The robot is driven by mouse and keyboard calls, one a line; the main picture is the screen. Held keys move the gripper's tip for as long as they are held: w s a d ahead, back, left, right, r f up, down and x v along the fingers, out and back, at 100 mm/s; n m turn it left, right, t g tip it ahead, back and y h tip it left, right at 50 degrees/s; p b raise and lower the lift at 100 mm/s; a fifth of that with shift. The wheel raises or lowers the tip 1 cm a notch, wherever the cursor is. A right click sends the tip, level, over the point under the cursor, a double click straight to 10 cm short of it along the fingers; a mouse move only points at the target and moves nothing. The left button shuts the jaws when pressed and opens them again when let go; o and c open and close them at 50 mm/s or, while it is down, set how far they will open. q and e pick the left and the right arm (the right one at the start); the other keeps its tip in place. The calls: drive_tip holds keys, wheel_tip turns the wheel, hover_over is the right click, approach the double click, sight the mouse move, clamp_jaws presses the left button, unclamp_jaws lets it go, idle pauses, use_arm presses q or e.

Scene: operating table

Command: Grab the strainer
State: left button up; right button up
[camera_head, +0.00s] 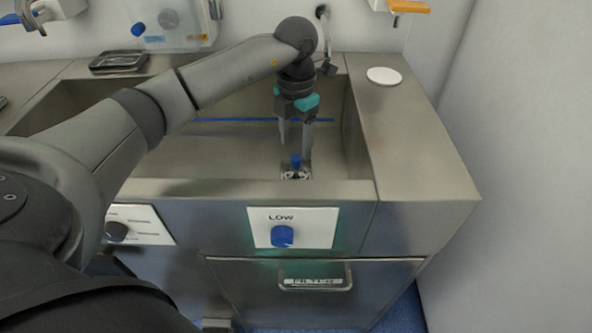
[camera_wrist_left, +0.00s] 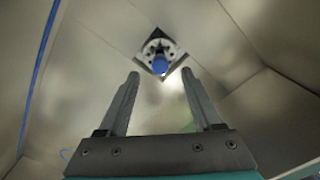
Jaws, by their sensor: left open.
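The strainer (camera_head: 296,162) has a blue knob on top and sits at the bottom of the steel sink basin. In the left wrist view, the strainer (camera_wrist_left: 160,62) shows its blue knob and a round metal base inside a dark square drain opening. My left gripper (camera_head: 297,150) reaches down into the basin, open, with its fingers above and around the line of the knob. In the left wrist view, the left gripper (camera_wrist_left: 162,78) has its two fingers spread apart, with the knob just beyond the tips and between them. The fingers do not appear to touch it. My right gripper is not in view.
The sink's front rim (camera_head: 240,189) and the basin walls surround the gripper. A blue line (camera_head: 235,120) crosses the basin behind it. A white disc (camera_head: 384,76) lies on the right counter, which is otherwise clear. A dark tray (camera_head: 118,62) sits at the back left.

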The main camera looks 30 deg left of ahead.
sight(296, 157)
use_arm(q)
wheel_tip(296, 157, down, 4)
drive_tip(key=shift+f+b, duration=0.1)
drive_tip(key=shift+b, duration=0.6)
drive_tip(key=shift+f, duration=0.5)
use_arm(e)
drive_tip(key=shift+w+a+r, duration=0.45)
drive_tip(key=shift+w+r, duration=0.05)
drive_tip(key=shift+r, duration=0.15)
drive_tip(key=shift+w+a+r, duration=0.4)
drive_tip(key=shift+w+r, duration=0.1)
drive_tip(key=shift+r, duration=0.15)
use_arm(q)
drive_tip(key=shift+c, duration=0.3)
clamp_jaws()
